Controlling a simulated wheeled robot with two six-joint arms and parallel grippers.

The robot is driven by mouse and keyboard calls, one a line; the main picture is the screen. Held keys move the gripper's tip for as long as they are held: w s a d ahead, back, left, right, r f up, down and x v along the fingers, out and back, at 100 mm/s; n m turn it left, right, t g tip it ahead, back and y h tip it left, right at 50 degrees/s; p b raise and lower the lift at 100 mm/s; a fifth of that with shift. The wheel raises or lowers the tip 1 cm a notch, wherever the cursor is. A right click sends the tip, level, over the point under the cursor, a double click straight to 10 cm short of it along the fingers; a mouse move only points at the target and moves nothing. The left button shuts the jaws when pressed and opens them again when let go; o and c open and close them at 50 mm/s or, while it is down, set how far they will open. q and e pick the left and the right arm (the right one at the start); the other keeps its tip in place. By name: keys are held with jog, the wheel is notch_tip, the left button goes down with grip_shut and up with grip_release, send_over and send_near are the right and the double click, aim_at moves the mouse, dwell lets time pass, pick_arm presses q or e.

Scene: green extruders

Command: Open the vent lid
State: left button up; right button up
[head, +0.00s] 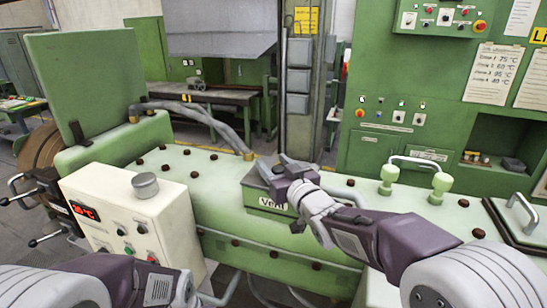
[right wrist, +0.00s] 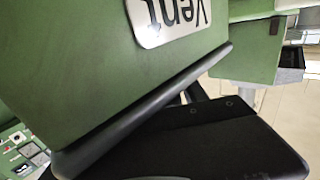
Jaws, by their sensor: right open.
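The green vent box (head: 262,200) with a white "Vent" label stands on the pale green machine body in the middle of the head view. In the right wrist view the box (right wrist: 85,60) fills the upper left, turned on its side. The dark grey lid edge (right wrist: 165,98) runs along the box's edge, and the lid looks down. My right gripper (head: 274,170) is open at the top of the box, hiding part of the lid. I cannot tell whether it touches the lid.
Grey hoses (head: 205,118) rise behind the machine. To the right are a white handle on green posts (head: 413,166) and a dark-edged hatch (head: 515,225).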

jog(key=shift+a+r, duration=0.1)
jog(key=shift+a, duration=0.05)
jog(key=shift+s+r, duration=0.2)
jog(key=shift+s, duration=0.4)
jog(key=shift+w+f, duration=0.1)
jog(key=shift+w, duration=0.05)
grip_shut()
dwell(0.6)
